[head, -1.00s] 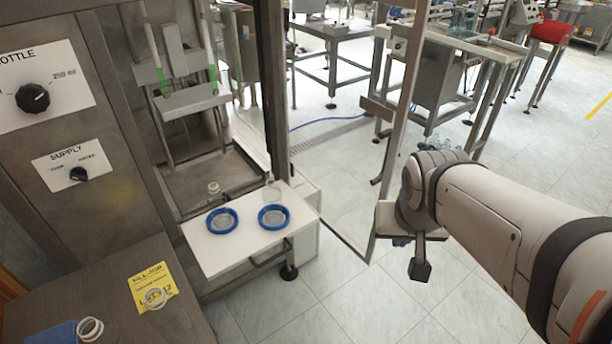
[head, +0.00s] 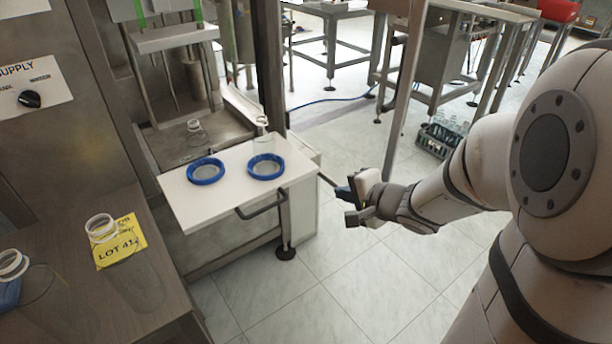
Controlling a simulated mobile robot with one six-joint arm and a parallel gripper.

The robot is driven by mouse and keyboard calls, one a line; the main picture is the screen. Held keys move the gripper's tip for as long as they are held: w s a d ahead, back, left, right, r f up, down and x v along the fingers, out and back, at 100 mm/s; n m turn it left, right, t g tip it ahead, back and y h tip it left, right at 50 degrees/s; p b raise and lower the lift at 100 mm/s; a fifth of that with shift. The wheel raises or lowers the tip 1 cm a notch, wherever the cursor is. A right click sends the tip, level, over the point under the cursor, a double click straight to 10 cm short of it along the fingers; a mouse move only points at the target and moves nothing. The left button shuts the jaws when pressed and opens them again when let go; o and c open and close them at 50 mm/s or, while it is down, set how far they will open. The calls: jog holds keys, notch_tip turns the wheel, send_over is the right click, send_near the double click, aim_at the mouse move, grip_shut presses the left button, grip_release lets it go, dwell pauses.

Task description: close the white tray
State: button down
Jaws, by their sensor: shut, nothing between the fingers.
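The white tray (head: 228,195) sticks out from the front of the machine. It has two blue rings (head: 206,171) (head: 266,166) on its top and a dark bar handle (head: 262,206) on its front edge. My gripper (head: 347,205) is to the right of the tray, apart from it, with its fingers pointing left toward the tray's side. It is shut and holds nothing. The far part of the tray meets the machine's opening.
A clear bottle (head: 263,130) stands at the tray's back right, and another bottle (head: 195,131) stands inside the machine. A brown table (head: 70,290) at lower left bears clear bottles and a yellow lot label (head: 122,243). The tiled floor (head: 330,285) before the tray is clear.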

jog(key=p, duration=0.3)
send_near(302, 179)
jog(key=f+x, duration=0.1)
jog(key=x, duration=0.4)
jog(key=shift+w+a+r, duration=0.2)
jog(key=shift+w+r, duration=0.05)
jog(key=shift+w, duration=0.2)
